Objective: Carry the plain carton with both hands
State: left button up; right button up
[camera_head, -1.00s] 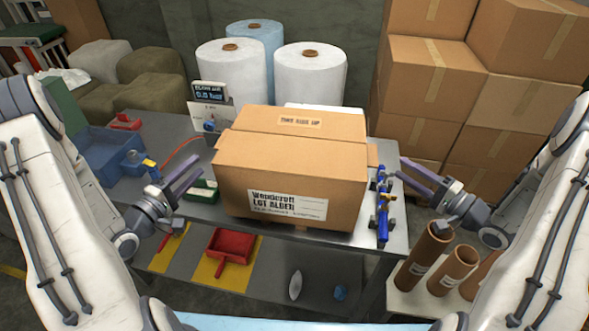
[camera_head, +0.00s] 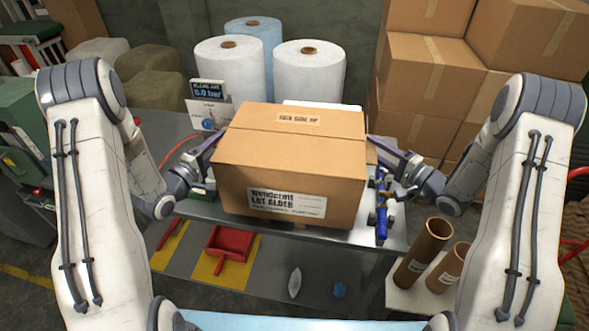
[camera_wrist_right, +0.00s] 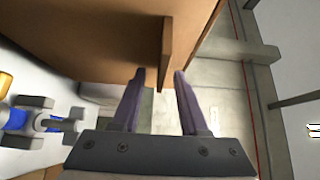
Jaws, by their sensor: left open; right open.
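The plain brown carton (camera_head: 290,165) sits on the grey workbench with a printed white label on its front. My left gripper (camera_head: 208,150) is open at the carton's left side, its fingertips close to that side; contact cannot be told. My right gripper (camera_head: 372,143) is open at the right side. In the right wrist view, the carton (camera_wrist_right: 95,35) fills the upper left and a thin cardboard flap (camera_wrist_right: 168,45) sticks out from it. The right gripper's two fingertips (camera_wrist_right: 160,73) lie to either side of the flap's lower end, with gaps visible.
A blue tool (camera_head: 382,210) lies on the bench (camera_head: 400,228) right of the carton. White rolls (camera_head: 310,75) and a small display (camera_head: 208,90) stand behind. Stacked boxes (camera_head: 430,75) rise at back right. Cardboard tubes (camera_head: 423,250) stand at front right. A red tray (camera_head: 230,243) is below.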

pick_arm(q)
grip_shut()
pick_arm(e)
grip_shut()
dwell(1.3)
